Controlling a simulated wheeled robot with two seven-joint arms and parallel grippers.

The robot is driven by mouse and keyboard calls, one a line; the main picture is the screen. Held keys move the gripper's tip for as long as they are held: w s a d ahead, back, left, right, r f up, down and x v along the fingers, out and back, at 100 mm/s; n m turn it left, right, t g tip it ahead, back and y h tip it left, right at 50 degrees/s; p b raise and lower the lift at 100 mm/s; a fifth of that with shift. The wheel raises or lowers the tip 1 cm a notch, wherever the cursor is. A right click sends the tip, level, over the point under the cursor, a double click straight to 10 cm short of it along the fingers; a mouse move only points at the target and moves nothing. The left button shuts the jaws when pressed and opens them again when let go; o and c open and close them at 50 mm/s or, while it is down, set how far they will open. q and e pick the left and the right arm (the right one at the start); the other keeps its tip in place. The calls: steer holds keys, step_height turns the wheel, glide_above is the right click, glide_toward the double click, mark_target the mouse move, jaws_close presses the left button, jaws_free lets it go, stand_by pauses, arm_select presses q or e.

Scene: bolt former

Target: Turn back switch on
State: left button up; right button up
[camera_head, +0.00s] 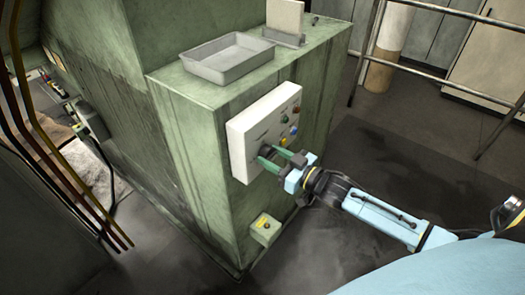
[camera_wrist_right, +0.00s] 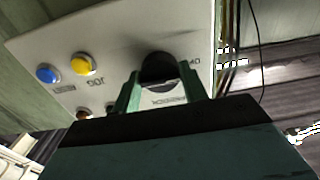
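A pale control panel (camera_head: 264,131) is mounted on the side of the green machine cabinet. It also fills the upper part of the right wrist view (camera_wrist_right: 120,38). A black round switch knob (camera_wrist_right: 158,68) sits on the panel, with lettering beside and below it. My right gripper (camera_head: 266,156) reaches the panel's lower left part in the head view. In the right wrist view its two green fingers (camera_wrist_right: 160,88) stand apart on either side of the knob. I cannot tell whether they touch it. My left gripper is not in view.
A yellow button (camera_wrist_right: 83,64) and a blue button (camera_wrist_right: 48,74) sit beside the knob on the panel. A small box with a yellow button (camera_head: 264,226) is on the cabinet below. A grey tray (camera_head: 228,60) rests on top. Metal railings (camera_head: 440,87) stand at the right; dark floor lies between.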

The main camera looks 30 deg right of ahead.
steer(key=c, duration=0.4)
steer(key=shift+r+m+p, duration=0.2)
steer(key=shift+m+p, duration=0.55)
steer(key=shift+m, duration=0.35)
steer(key=shift+m+p, duration=0.3)
steer(key=shift+m, duration=0.5)
steer(key=m+p, duration=0.1)
steer(key=m, duration=0.3)
steer(key=shift+f, duration=0.1)
steer(key=m, duration=0.3)
steer(key=shift+f, duration=0.1)
steer(key=o, duration=1.2)
